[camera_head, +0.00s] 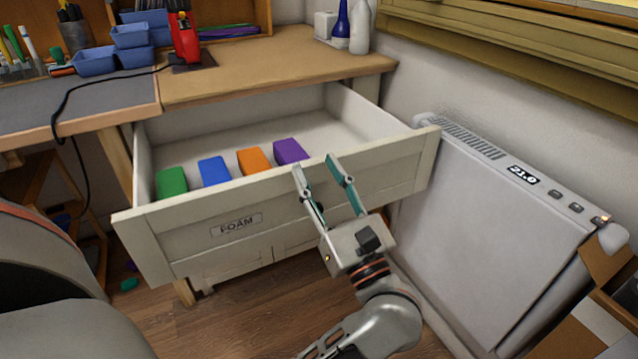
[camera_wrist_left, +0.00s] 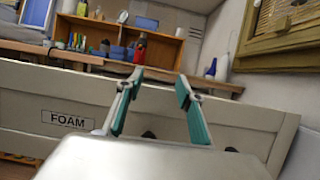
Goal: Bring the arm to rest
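My left gripper (camera_head: 314,164) is open and empty, with its two teal-lined fingers apart. In the head view its fingertips overlap the top edge of the front panel of an open drawer (camera_head: 165,245) labelled FOAM. I cannot tell whether they touch it. In the left wrist view the spread fingers (camera_wrist_left: 160,78) point up and away, in front of the drawer panel (camera_wrist_left: 30,105). A green block (camera_head: 172,182), a blue block (camera_head: 214,171), an orange block (camera_head: 254,160) and a purple block (camera_head: 290,151) lie inside along the drawer's front. My right gripper is not in view.
A white heater (camera_head: 480,220) showing 21.0 stands right of the drawer, close to my left arm. The workbench (camera_head: 260,75) above holds a red tool (camera_head: 184,35), blue bins (camera_head: 95,62) and bottles (camera_head: 359,28). A cardboard box (camera_head: 605,265) is at the far right.

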